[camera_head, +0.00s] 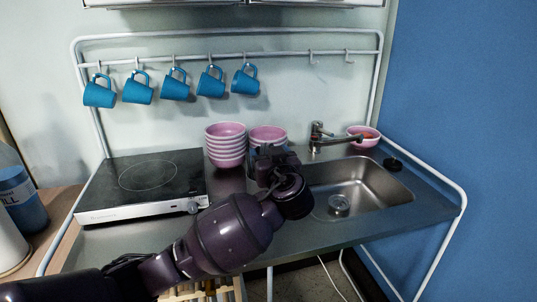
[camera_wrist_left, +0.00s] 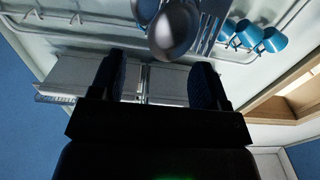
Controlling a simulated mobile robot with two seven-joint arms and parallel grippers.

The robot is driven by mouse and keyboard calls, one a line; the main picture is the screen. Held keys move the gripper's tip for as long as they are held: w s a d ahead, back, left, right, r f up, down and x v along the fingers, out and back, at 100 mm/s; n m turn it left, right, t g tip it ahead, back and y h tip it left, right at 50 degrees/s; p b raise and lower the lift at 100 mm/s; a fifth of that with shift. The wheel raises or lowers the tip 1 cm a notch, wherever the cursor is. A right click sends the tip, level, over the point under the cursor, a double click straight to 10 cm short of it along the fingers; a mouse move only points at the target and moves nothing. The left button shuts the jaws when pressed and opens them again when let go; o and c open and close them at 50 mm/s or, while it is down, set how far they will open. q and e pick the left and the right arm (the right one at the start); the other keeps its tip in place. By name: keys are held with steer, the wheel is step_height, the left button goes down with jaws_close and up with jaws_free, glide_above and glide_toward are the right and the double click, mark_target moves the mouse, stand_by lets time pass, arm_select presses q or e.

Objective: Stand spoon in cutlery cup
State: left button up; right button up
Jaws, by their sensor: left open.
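My left gripper (camera_head: 268,158) reaches over the counter in front of the pink bowls in the head view. In the left wrist view its two fingers (camera_wrist_left: 160,78) stand apart with nothing seen between them. A metal spoon (camera_wrist_left: 174,32) shows close to the camera beyond the fingertips, its bowl end toward the gripper. A second spoon (camera_wrist_left: 145,8) and forks (camera_wrist_left: 208,28) are beside it, cut off by the picture's top edge. Their handles are out of view. I cannot make out the cutlery cup; my gripper and arm cover that part of the counter. My right gripper is not in view.
Stacked pink bowls (camera_head: 226,146) stand behind my gripper. A hot plate (camera_head: 146,184) is left, the sink (camera_head: 362,187) and faucet (camera_head: 322,138) right. Another pink bowl (camera_head: 363,137) sits behind the sink. Blue mugs (camera_head: 175,84) hang from the rail (camera_head: 290,54).

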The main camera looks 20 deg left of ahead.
arm_select(q)
steer(key=v, duration=1)
steer(key=shift+s+d, duration=0.15)
stand_by(0.4)
